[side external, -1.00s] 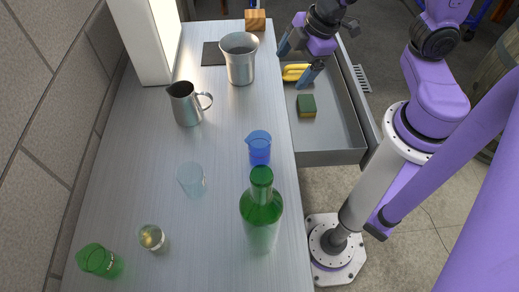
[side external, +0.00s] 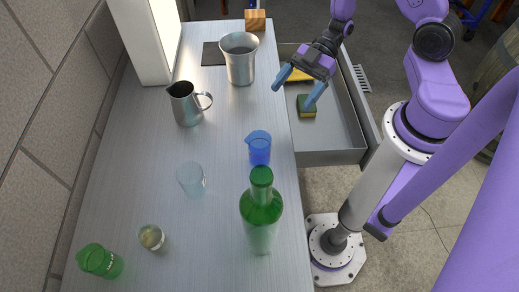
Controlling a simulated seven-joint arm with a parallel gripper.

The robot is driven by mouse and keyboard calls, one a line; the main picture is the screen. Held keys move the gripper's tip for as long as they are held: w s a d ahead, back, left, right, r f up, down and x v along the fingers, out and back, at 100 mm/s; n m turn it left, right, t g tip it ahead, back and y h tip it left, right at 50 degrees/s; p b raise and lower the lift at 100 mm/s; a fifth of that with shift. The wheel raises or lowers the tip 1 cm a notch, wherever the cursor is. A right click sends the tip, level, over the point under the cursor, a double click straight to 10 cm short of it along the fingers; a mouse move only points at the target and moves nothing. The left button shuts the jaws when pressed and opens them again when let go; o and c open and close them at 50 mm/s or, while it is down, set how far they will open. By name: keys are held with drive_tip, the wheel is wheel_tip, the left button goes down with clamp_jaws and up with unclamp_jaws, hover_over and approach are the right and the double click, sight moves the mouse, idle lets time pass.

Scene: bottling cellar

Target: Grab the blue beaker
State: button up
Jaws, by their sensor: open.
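The blue beaker (side external: 259,148) stands upright on the grey worktop near its right edge, just behind the green bottle. It is clear blue with a pouring lip on its left side. My gripper (side external: 296,96) is open and empty. In the picture it is above and to the right of the beaker, over the edge of the worktop and the open drawer, apart from the beaker. Its fingers point down and to the left.
A green bottle (side external: 262,222) stands close in front of the beaker. A metal cup (side external: 240,62), a steel pitcher (side external: 186,106), a clear glass (side external: 191,181) and a green beaker (side external: 100,261) share the worktop. The open drawer (side external: 335,157) holds a sponge (side external: 306,112) and bananas.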

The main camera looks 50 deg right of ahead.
approach(252, 152)
drive_tip(key=x, duration=0.3)
drive_tip(key=shift+w+a+f, duration=0.2)
drive_tip(key=shift+f, duration=0.2)
drive_tip(key=shift+x, duration=2.55)
drive_tip(key=shift+s, duration=0.15)
drive_tip(key=shift+c, duration=0.3)
drive_tip(key=c, duration=1)
